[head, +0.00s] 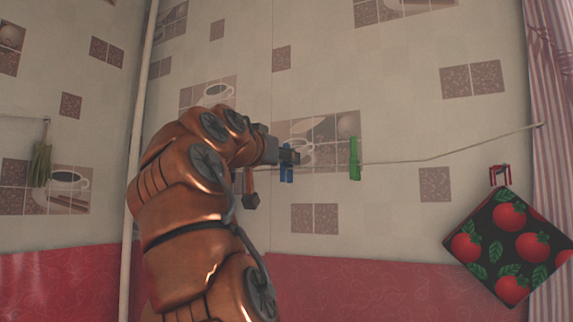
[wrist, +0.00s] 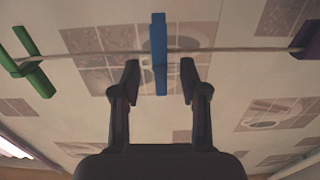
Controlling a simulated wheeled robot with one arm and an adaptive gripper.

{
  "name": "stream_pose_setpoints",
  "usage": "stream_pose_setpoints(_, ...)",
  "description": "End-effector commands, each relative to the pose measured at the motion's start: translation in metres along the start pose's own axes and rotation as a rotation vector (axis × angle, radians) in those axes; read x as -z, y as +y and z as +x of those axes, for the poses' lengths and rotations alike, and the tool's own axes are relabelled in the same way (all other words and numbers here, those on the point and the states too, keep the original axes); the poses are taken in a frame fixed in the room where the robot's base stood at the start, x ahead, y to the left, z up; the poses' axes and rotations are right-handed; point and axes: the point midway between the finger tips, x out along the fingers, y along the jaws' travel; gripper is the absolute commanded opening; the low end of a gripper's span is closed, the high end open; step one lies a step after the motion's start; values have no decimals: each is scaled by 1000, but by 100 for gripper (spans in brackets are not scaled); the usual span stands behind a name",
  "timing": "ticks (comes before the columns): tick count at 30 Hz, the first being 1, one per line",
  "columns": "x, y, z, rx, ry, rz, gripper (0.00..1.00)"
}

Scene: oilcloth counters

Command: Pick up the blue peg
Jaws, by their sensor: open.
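The blue peg (wrist: 159,55) is clipped upright on a thin line strung along the wall. In the wrist view it stands between the two open fingers of my gripper (wrist: 159,82), with a gap on each side. In the head view the blue peg (head: 287,175) shows just below the tip of my gripper (head: 290,156), which partly hides it. My gripper is open and holds nothing.
A green peg (head: 355,159) hangs on the same line (head: 440,157), right of the blue one. A dark purple peg (wrist: 306,40) shows at the wrist view's right edge. A tomato-patterned potholder (head: 511,247) hangs at right. The tiled wall is close behind.

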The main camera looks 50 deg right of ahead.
Motion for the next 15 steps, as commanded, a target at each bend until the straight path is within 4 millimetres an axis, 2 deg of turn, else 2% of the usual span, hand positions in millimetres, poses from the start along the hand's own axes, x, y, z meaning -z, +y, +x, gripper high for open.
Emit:
stream_pose_setpoints(1, 4, 1, 9, -2, -2, -1, 44)
stream_pose_setpoints(5, 2, 0, 22, -1, -1, -1, 44)
stream_pose_setpoints(12, 1, 0, 25, 2, 1, -1, 44)
stream_pose_setpoints(15, 1, 0, 25, 2, 1, -1, 34)
